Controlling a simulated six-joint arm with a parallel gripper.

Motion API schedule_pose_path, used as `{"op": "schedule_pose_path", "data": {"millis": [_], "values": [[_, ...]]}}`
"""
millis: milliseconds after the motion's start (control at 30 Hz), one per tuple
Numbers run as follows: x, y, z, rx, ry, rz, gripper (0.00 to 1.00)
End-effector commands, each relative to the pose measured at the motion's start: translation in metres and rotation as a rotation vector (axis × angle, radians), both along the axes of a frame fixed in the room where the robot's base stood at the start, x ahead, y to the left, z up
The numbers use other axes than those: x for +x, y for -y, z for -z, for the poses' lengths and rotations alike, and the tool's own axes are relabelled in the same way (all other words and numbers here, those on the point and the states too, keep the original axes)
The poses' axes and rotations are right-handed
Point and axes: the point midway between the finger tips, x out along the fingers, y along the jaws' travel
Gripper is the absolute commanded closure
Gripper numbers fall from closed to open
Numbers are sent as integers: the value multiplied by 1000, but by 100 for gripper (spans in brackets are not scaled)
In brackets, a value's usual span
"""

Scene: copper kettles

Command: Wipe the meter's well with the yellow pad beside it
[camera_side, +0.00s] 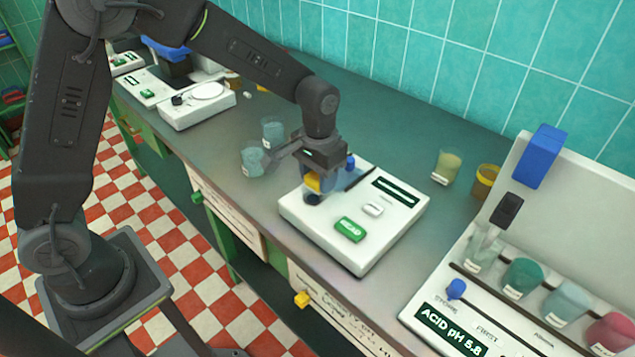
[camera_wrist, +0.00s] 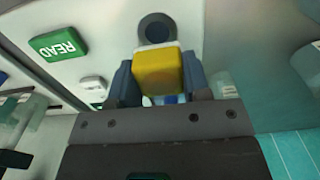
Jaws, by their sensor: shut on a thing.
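The white meter (camera_side: 375,235) sits on the grey bench, with a green READ button (camera_side: 350,229), a small white button and a dark display. Its round dark well (camera_side: 312,199) is at the left end of its top. My gripper (camera_side: 318,182) is over that end, shut on the yellow pad (camera_side: 313,181). In the wrist view the pad (camera_wrist: 158,71) is between my two blue-grey fingers (camera_wrist: 158,82). The well (camera_wrist: 155,27) shows just beyond the pad's edge, partly covered by it. I cannot tell whether the pad touches the well.
Two beakers (camera_side: 253,161) stand left of my gripper. A beaker (camera_side: 446,167) and an amber jar (camera_side: 485,182) stand behind the meter to the right. A white rack (camera_side: 440,290) with several coloured beakers is at the right. The bench's front edge is close to the meter.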

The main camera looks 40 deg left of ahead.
Motion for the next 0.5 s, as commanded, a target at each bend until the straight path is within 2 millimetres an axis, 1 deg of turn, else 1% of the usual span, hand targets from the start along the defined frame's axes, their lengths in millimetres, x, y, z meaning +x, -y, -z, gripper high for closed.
{"op": "schedule_pose_path", "data": {"millis": [500], "values": [[0,0,-32,-1,3,0,79]]}}
